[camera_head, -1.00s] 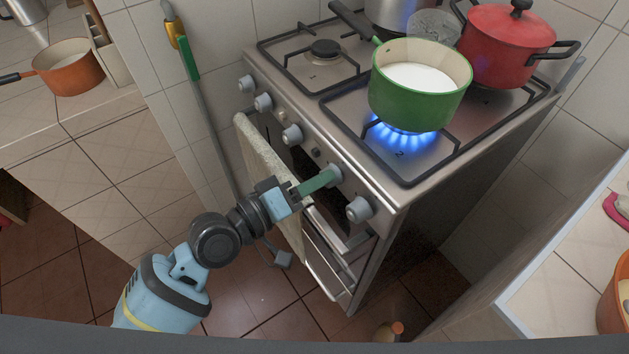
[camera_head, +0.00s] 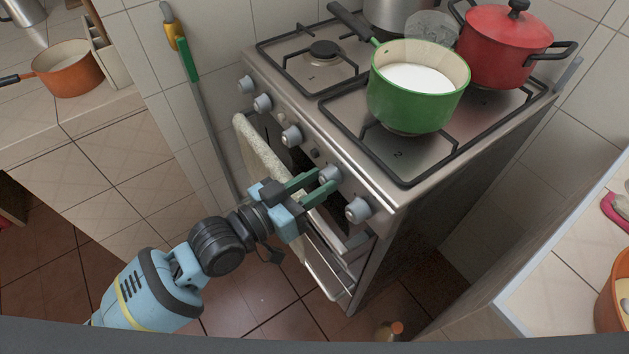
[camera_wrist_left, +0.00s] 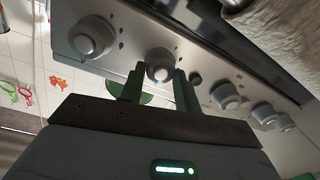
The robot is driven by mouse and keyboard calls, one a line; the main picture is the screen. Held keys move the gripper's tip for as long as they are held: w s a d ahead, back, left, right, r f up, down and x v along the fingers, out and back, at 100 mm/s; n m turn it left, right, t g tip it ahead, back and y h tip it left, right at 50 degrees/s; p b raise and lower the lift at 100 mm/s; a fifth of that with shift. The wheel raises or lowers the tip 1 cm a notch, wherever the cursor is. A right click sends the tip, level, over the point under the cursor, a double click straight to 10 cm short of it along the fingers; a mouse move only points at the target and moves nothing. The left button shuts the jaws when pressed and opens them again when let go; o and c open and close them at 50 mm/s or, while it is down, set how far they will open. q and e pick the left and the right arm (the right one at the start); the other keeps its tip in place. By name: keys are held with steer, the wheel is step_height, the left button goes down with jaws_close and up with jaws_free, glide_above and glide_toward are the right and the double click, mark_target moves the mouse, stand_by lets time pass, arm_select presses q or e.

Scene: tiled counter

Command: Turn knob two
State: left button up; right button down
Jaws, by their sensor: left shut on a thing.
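The stove's front panel carries a row of grey knobs. My left gripper (camera_head: 323,181) has its two green fingers on either side of one knob (camera_head: 331,174), the second from the right end in the head view, and is shut on it. In the left wrist view the same knob (camera_wrist_left: 159,66) shows between the fingertips. The end knob (camera_head: 358,209) is just to the right of the gripper. The burner marked 2 (camera_head: 397,154), under the green pot (camera_head: 415,100), shows no flame. My right gripper is not in view.
The green pot holds white liquid. A red lidded pot (camera_head: 503,50) stands behind it on the stove. A cloth (camera_head: 262,155) hangs on the oven front near my gripper. The oven handle (camera_head: 325,230) lies just below. Tiled floor is open to the left.

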arm_select(q)
steer(key=shift+m, duration=0.3)
stand_by(0.4)
steer(key=o, duration=1)
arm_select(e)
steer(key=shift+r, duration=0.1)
arm_select(q)
steer(key=v, duration=0.7)
steer(key=shift+s+a, duration=0.3)
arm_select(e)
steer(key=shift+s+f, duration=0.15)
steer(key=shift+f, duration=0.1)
